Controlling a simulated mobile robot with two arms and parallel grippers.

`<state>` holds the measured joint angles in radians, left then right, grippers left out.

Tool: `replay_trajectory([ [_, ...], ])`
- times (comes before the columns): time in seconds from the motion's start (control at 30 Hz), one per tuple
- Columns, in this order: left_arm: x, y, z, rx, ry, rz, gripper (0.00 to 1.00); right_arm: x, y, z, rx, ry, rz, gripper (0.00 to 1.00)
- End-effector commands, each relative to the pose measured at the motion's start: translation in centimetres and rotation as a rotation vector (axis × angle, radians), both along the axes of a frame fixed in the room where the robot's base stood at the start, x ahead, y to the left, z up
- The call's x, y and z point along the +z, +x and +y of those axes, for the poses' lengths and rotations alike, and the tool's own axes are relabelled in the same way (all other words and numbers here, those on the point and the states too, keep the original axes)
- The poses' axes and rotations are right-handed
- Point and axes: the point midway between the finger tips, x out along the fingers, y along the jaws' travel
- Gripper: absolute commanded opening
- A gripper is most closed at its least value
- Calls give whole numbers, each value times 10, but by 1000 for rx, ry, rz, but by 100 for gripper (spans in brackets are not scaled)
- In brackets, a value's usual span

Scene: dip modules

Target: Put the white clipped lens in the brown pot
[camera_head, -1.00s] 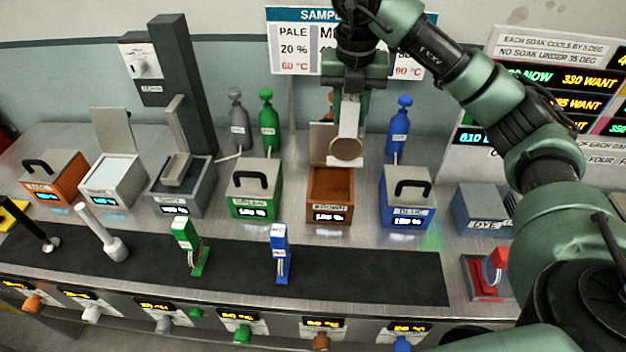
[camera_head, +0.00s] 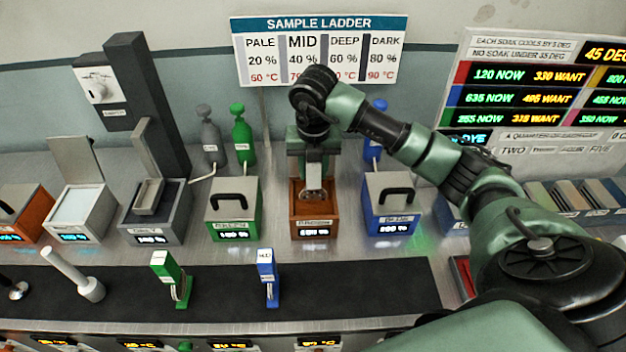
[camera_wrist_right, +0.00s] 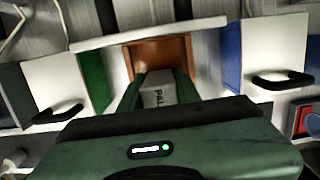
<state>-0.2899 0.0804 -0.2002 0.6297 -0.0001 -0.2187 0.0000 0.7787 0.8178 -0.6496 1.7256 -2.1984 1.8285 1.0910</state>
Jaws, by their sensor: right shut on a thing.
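The brown pot (camera_head: 314,229) stands in the back row with its top open; its brown inside also shows in the right wrist view (camera_wrist_right: 180,50). My right gripper (camera_head: 313,172) points down over the pot and is shut on the white clipped lens (camera_head: 312,194). The lens end is low, at or just inside the pot's mouth; how deep I cannot tell. In the right wrist view the white clip (camera_wrist_right: 158,92) sits between the fingers, with dark lettering on it. The lens itself is hidden there. My left gripper is not in view.
A lidded green pot (camera_head: 233,208) stands to the left and a lidded blue pot (camera_head: 391,202) to the right, both with black handles. Green (camera_head: 172,277) and blue (camera_head: 267,277) clipped lenses stand on the dark mat (camera_head: 220,292) in front.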

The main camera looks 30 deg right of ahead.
Motion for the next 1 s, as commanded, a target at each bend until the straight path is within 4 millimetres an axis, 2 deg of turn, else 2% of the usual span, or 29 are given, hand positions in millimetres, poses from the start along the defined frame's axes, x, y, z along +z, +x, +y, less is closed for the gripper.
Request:
replay_trajectory([
  [0.1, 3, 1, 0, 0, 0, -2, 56, -8, 0, 1, 1, 2, 1, 0],
  [0.4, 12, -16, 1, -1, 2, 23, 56, -46, 0, 0, 0, 1, 2, 0],
  [0.8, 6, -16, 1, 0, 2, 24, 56, -53, 0, 0, 0, 0, -1, 0],
  [0.83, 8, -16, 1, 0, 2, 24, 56, -51, 0, 0, 0, 0, -1, 41],
  [0.9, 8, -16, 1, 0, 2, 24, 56, -51, 0, 0, 0, 1, -1, 54],
  [1.0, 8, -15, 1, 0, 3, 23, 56, -51, 0, 0, 0, 1, -1, 54],
])
